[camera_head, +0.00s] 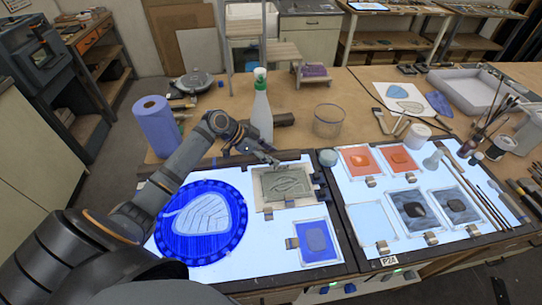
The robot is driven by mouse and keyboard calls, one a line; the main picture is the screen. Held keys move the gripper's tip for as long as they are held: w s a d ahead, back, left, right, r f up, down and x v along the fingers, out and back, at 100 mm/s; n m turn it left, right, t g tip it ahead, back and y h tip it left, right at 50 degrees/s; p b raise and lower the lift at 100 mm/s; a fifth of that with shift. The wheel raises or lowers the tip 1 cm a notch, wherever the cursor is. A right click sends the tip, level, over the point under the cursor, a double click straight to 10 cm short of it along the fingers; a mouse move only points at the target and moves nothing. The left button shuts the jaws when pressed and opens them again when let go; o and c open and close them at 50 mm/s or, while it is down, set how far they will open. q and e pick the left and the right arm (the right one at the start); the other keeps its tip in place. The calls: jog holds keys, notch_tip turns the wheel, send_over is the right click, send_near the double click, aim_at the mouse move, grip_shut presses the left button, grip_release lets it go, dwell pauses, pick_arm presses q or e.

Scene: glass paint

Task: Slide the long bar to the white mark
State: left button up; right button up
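My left arm reaches in from the lower left. Its gripper (268,158) is at the back edge of the left light table (265,240), just behind a grey-green glass panel (286,183) with a leaf-like design. The fingers are small and dark here, and I cannot tell whether they are open or shut or touching anything. A dark strip with small knobs (321,180) runs beside the panel, between the two light tables; I cannot tell whether it is the long bar. I cannot make out a distinct white mark. My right gripper is not in view.
A blue round glass piece (203,224) lies on the left light table. A blue paper roll (157,127), a spray bottle (261,108) and a clear beaker (328,121) stand behind. The right light table (400,178) holds several panels and brushes.

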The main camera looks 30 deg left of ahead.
pick_arm(q)
jog(key=shift+o, duration=0.9)
jog(key=shift+w+a+f, duration=0.1)
jog(key=shift+a, duration=0.05)
jog(key=shift+d, duration=0.25)
jog(key=shift+s+r, duration=0.25)
jog(key=shift+s, duration=0.05)
jog(key=shift+a+r, duration=0.1)
jog(key=shift+a, duration=0.15)
jog(key=v, duration=1)
jog(key=shift+s, duration=0.25)
jog(key=shift+s+a+r, duration=0.2)
jog(key=shift+a+r, duration=0.05)
jog(key=shift+r, duration=0.3)
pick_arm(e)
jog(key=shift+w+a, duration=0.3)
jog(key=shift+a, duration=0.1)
